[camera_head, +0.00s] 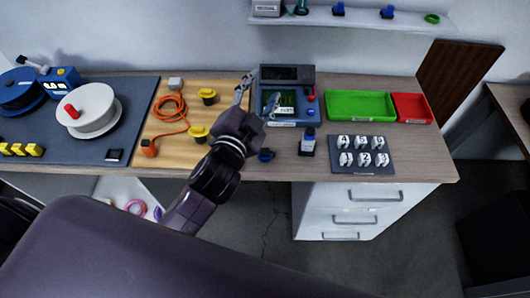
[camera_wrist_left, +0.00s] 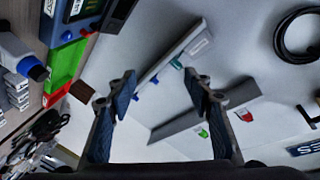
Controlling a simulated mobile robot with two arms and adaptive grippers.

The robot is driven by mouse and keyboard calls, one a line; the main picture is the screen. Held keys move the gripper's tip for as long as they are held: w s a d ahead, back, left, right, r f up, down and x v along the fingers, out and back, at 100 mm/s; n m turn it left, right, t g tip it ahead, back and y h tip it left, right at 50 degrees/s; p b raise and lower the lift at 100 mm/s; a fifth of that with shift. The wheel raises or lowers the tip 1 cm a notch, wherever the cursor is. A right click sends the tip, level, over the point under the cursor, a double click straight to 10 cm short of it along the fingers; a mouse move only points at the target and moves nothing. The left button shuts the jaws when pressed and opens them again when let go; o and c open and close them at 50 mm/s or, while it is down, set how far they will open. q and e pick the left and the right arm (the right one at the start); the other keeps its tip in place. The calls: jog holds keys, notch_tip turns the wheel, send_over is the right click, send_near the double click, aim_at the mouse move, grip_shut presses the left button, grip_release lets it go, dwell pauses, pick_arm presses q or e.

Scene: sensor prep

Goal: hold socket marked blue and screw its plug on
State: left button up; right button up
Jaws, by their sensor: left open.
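My left gripper (camera_head: 261,93) is open and empty, raised in front of the instrument with the screen. Its two spread fingers also show in the left wrist view (camera_wrist_left: 158,92), with wall and shelves between them. A small dark blue round part (camera_head: 266,154) lies near the desk's front edge, right of my left arm. I cannot tell whether it is the socket marked blue. Two yellow capped connectors, one at the back (camera_head: 208,95) and one nearer (camera_head: 198,133), stand on the wooden board. Small blue parts (camera_head: 338,9) sit on the wall shelf. No plug is clearly identifiable. My right gripper is not in view.
An orange cable (camera_head: 168,107) lies coiled on the board. Reels (camera_head: 90,110) stand at left. The instrument (camera_head: 288,75), a blue-capped bottle (camera_head: 307,142), a green tray (camera_head: 361,93), a red tray (camera_head: 413,94) and a block of white pieces (camera_head: 342,168) stand at right.

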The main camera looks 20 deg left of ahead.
pick_arm(q)
jog(key=d+r+m+t+h, duration=0.1)
jog(key=d+r+m+h, duration=1.35)
jog(key=d+m, duration=0.25)
jog(key=s+d+f+m+g+h, duration=0.2)
jog(key=s+d+f+m+g, duration=0.2)
jog(key=d+m+g, duration=0.35)
jog(key=s+d+f+m+g+h, duration=0.25)
jog(key=s+d+m+g, duration=0.2)
jog(key=m+g, duration=0.5)
jog(key=m+g+y, duration=0.1)
jog(key=m+y, duration=0.7)
jog(key=y, duration=1.1)
send_over(264, 150)
notch_tip(264, 150, down, 21)
jog(key=shift+r, duration=0.15)
